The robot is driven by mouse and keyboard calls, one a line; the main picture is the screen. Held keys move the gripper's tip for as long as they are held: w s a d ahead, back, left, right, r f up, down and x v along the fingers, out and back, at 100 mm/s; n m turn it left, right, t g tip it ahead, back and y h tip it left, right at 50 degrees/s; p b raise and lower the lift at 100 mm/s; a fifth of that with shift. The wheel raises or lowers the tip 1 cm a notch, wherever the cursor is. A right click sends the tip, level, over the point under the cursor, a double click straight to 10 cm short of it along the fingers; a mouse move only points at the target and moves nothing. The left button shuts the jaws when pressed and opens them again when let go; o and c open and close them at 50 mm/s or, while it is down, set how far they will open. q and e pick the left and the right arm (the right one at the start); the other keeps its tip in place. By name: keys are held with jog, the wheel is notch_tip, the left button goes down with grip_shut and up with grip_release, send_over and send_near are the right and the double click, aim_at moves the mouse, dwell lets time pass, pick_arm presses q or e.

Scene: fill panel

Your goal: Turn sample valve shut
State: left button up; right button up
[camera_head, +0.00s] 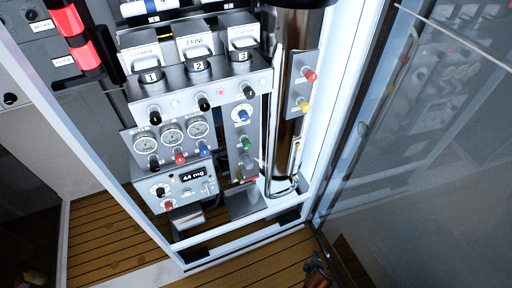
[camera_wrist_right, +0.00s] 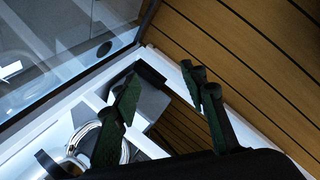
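The fill panel (camera_head: 185,115) stands in an open cabinet and carries several small coloured valve knobs. A column of knobs has a blue one (camera_head: 243,115), a green one (camera_head: 245,143) and others below. A side plate has a red knob (camera_head: 310,75) and a yellow knob (camera_head: 304,105). I cannot read which label marks the sample valve. My right gripper (camera_wrist_right: 163,80) is open and empty in the wrist view, above the cabinet's lower frame. In the head view it shows at the bottom (camera_head: 318,268), apart from the knobs. A dark piece at the bottom left edge may be my left gripper (camera_head: 35,279).
A glass door (camera_head: 420,130) stands open on the right. A shiny cylinder (camera_head: 290,100) stands beside the knob column. A display (camera_head: 194,175) reads 44 mg. The wooden floor (camera_head: 100,225) in front is clear. The cabinet's white lower rail (camera_head: 245,230) runs across the front.

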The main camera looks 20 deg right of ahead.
jog(key=w+r+n+t+h+p, duration=0.1)
jog(key=w+r+n+t+p, duration=0.15)
jog(key=w+r, duration=0.45)
jog(key=w+r+n+t+p, duration=0.25)
jog(key=w+r+n, duration=0.2)
jog(key=r, duration=0.55)
jog(key=n+t+y+p, duration=0.7)
jog(key=n+p, duration=0.7)
jog(key=n, duration=0.6)
send_near(248, 147)
jog(key=w+t+h, duration=0.1)
jog(key=w, duration=0.5)
jog(key=w+a, duration=0.1)
jog(key=w, duration=0.1)
jog(key=shift+w+f+b, duration=0.25)
jog(key=shift+f+b, duration=0.1)
pick_arm(q)
jog(key=s+a+r, duration=0.2)
jog(key=s+r, duration=0.7)
jog(key=s, duration=0.1)
jog(key=shift+a+t, duration=0.3)
jog(key=shift+a, duration=0.05)
pick_arm(e)
jog(key=shift+c, duration=0.7)
grip_shut()
